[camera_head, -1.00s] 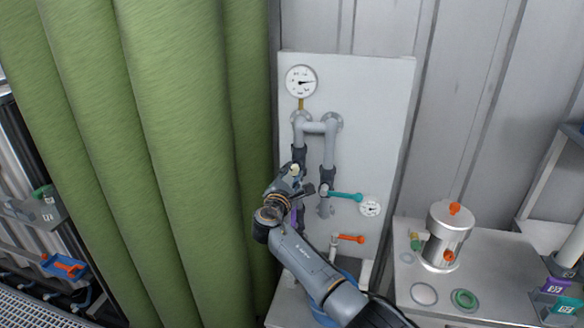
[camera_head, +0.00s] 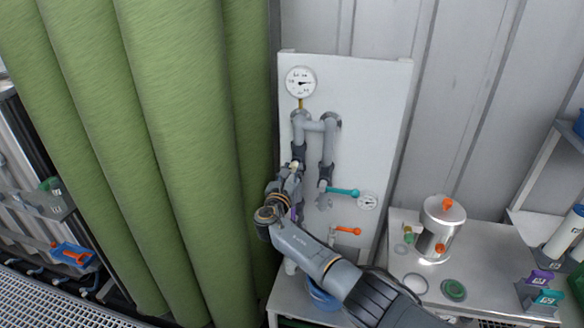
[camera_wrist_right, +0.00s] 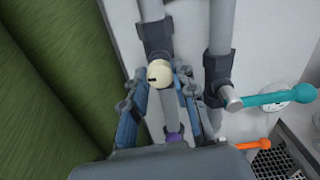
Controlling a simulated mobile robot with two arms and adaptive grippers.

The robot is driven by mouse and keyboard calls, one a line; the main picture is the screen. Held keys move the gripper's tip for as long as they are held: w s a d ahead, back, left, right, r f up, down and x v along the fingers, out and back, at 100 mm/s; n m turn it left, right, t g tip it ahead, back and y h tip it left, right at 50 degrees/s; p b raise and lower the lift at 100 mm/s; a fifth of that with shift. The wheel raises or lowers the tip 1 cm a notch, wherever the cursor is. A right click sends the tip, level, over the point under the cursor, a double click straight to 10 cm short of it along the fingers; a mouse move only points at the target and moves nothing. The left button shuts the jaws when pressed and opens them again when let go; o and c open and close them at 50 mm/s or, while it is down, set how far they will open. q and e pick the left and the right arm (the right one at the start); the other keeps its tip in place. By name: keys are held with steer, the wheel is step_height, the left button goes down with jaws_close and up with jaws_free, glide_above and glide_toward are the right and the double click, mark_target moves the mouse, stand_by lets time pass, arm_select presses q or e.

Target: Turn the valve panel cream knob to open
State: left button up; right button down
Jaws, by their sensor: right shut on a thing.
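The cream knob (camera_wrist_right: 160,73) sits on the left grey pipe of the white valve panel (camera_head: 365,110). It is round and has a dark mark at its left side in the right wrist view. In the head view only a small cream part (camera_head: 294,165) shows above my gripper. My right gripper (camera_wrist_right: 158,78) has its two fingers on either side of the knob and is shut on it. It also shows in the head view (camera_head: 292,170), at the left pipe. My left gripper is not in view.
A teal lever (camera_head: 342,191) and an orange lever (camera_head: 346,229) stick out right of the knob. A gauge (camera_head: 301,82) is above. A green curtain (camera_head: 190,150) hangs close on the left. A metal vessel (camera_head: 437,232) stands on the right bench.

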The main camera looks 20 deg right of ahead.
steer(key=shift+n, duration=0.5)
steer(key=c, duration=1.1)
jaws_free()
steer(key=shift+o, duration=0.2)
steer(key=shift+s, duration=0.1)
steer(key=v, duration=1.1)
steer(key=shift+s+a, duration=0.25)
steer(key=shift+s, duration=0.1)
steer(key=shift+f, duration=0.2)
